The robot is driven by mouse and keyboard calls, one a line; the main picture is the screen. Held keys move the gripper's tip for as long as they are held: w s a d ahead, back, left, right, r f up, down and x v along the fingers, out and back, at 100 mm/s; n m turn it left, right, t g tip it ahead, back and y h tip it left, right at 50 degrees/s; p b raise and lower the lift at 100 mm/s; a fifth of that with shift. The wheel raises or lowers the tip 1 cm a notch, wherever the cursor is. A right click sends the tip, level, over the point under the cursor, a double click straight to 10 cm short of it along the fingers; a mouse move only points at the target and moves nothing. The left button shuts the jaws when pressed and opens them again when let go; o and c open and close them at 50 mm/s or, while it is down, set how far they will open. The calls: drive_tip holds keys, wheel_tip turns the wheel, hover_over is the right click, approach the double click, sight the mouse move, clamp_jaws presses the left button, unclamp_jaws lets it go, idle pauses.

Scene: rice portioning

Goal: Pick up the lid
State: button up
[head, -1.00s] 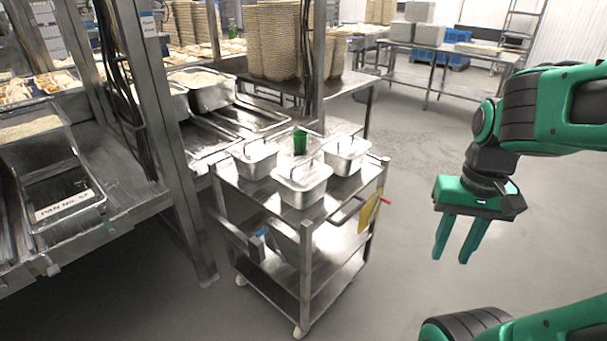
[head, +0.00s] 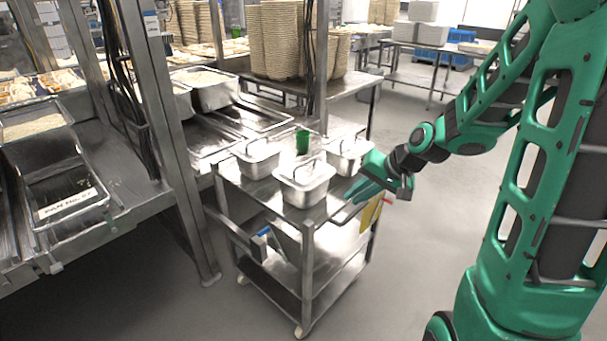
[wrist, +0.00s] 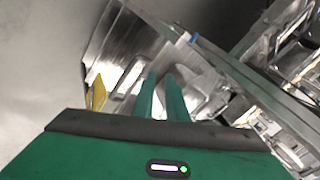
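Three metal pans with lids and wire handles stand on the top shelf of a steel cart (head: 307,224). The front lid (head: 292,177), left lid (head: 246,152) and right lid (head: 356,146) all sit on their pans. My gripper (head: 356,191) is at the cart's right edge, to the right of the front pan and just below the right pan in the picture. Its fingers are apart with nothing between them, as the wrist view (wrist: 162,98) shows. That view looks onto the tilted cart; I cannot clearly make out a lid there.
A green cup (head: 302,141) stands among the pans. A yellow item (head: 369,214) hangs at the cart's right side, beside its handle. A steel post (head: 172,130) and a counter with pans are on the left. Floor on the right is clear apart from my arm.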

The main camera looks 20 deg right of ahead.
drive_tip(key=w+a+m+t+y, duration=0.2)
drive_tip(key=w+a+m+t, duration=0.1)
drive_tip(key=w, duration=0.6)
drive_tip(key=m+t+y, duration=0.1)
drive_tip(key=m+t, duration=0.2)
approach(306, 162)
drive_tip(key=x, duration=1)
drive_tip(key=shift+w+a+f, duration=0.15)
drive_tip(key=shift+a+f, duration=0.1)
drive_tip(key=shift+f, duration=0.05)
clamp_jaws()
drive_tip(key=shift+r, duration=0.15)
